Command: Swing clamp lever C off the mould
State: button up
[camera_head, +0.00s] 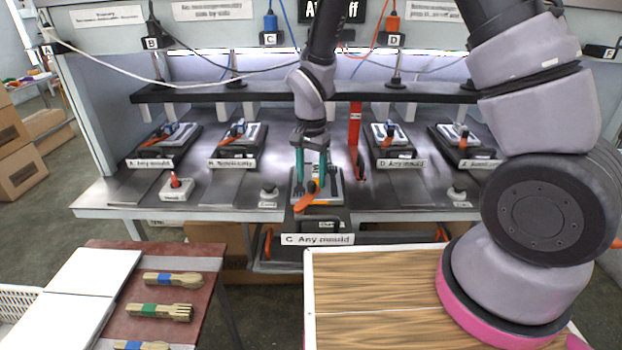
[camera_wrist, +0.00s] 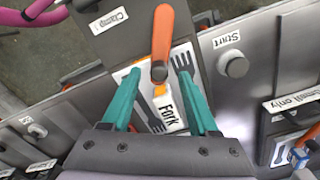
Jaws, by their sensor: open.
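Clamp lever C (camera_head: 305,201) is an orange handle at the centre of the head view. It lies across the front of the pale mould (camera_head: 329,196) at station C. In the wrist view the lever (camera_wrist: 162,35) runs from a grey pivot over the mould (camera_wrist: 144,117) out past its edge, towards the "Clamp" label. The mould shows a fork shape and a "Fork" tag. My gripper (camera_head: 312,158) has teal fingers pointing down over the mould. In the wrist view the open fingers (camera_wrist: 157,76) straddle the pivot end in the picture; I cannot tell their height or any contact.
A "Start" button (camera_wrist: 235,65) is right of the mould in the wrist view. Other clamp stations, such as D (camera_head: 396,138), stand on both sides. A black beam (camera_head: 270,92) spans behind.

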jog(key=shift+f, duration=0.6)
grip_shut()
dwell(1.1)
